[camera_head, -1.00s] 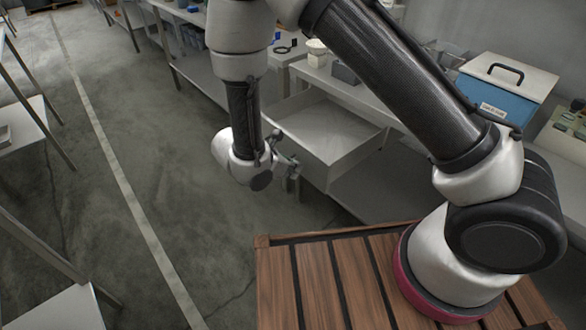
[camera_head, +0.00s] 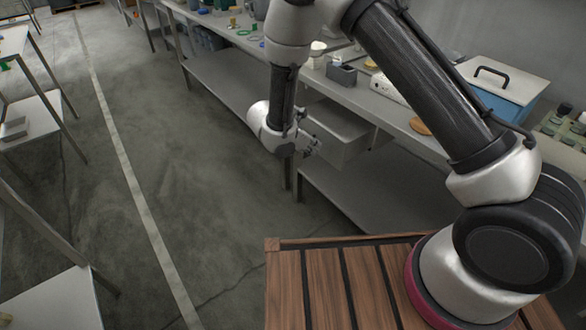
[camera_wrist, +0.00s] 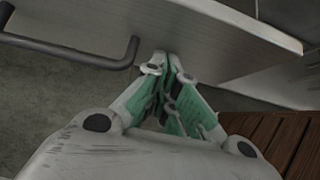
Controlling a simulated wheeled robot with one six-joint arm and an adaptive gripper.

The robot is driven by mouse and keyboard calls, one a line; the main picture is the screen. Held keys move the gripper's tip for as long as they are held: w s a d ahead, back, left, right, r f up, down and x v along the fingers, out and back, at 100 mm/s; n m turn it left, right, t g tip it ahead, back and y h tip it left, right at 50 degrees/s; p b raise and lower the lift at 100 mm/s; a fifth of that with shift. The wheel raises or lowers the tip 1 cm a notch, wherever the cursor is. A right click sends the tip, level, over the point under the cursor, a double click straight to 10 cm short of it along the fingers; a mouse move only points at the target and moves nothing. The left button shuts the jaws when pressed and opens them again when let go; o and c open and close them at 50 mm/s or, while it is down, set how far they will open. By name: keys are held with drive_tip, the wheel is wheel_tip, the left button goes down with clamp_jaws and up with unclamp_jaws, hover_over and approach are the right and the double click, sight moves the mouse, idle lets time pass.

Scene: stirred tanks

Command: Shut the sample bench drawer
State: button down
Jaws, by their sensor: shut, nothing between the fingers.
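The sample bench drawer (camera_head: 349,148) is a pale grey tray under the bench top. It stands partly out, with some of its inside showing in the head view. My gripper (camera_head: 314,146) is shut and empty at the drawer's outer end. In the wrist view the drawer's pale front panel (camera_wrist: 215,32) crosses the top, with a dark bar handle (camera_wrist: 95,58) at left. My closed fingertips (camera_wrist: 168,62) are at the panel, right of the handle. They look close against it, but I cannot tell whether they touch.
The bench top (camera_head: 385,112) holds a grey box (camera_head: 342,74), a blue box with a white lid (camera_head: 500,85) and small items. A lower shelf (camera_head: 375,195) lies below the drawer. The grey aisle floor (camera_head: 190,190) at left is clear.

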approach(344, 131)
drive_tip(key=s+d+f, duration=0.1)
drive_tip(key=d, duration=0.1)
drive_tip(key=s+d+f, duration=0.1)
drive_tip(key=shift+s+d+f, duration=0.15)
drive_tip(key=shift+d+f, duration=0.15)
drive_tip(key=shift+d, duration=0.1)
drive_tip(key=shift+w+d+r, duration=0.1)
drive_tip(key=shift+w+d, duration=0.2)
drive_tip(key=shift+d, duration=0.1)
